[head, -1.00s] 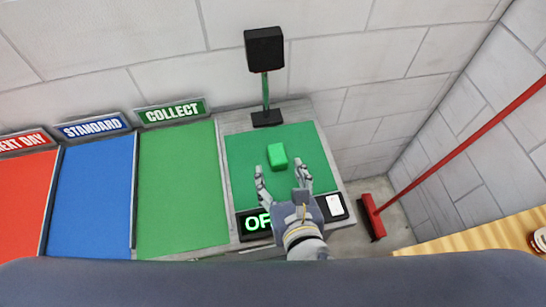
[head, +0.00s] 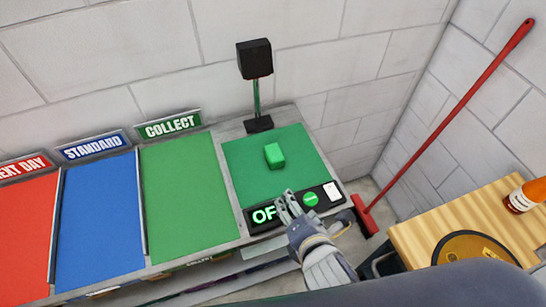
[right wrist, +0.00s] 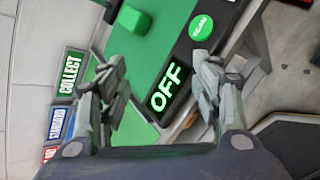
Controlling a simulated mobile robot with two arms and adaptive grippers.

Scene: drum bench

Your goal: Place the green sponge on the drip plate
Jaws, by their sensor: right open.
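The green sponge (head: 274,155), a small bright green block, lies on the green mat (head: 245,182) of the scan station. It also shows at the top of the right wrist view (right wrist: 133,20). My right gripper (head: 288,203) is open and empty near the station's front edge, apart from the sponge. Its spread fingers show in the right wrist view (right wrist: 158,78), with the OFF display between them. A round dark plate with an amber middle (head: 470,250), which may be the drip plate, sits on the wooden table at right, partly cut off by my body. My left gripper is out of view.
The wooden table (head: 415,235) also bears an orange bottle (head: 525,195). A red broom (head: 440,125) leans between the station and the table. A black scanner on a post (head: 255,60) stands behind the mat. Red, blue and green panels lie at left.

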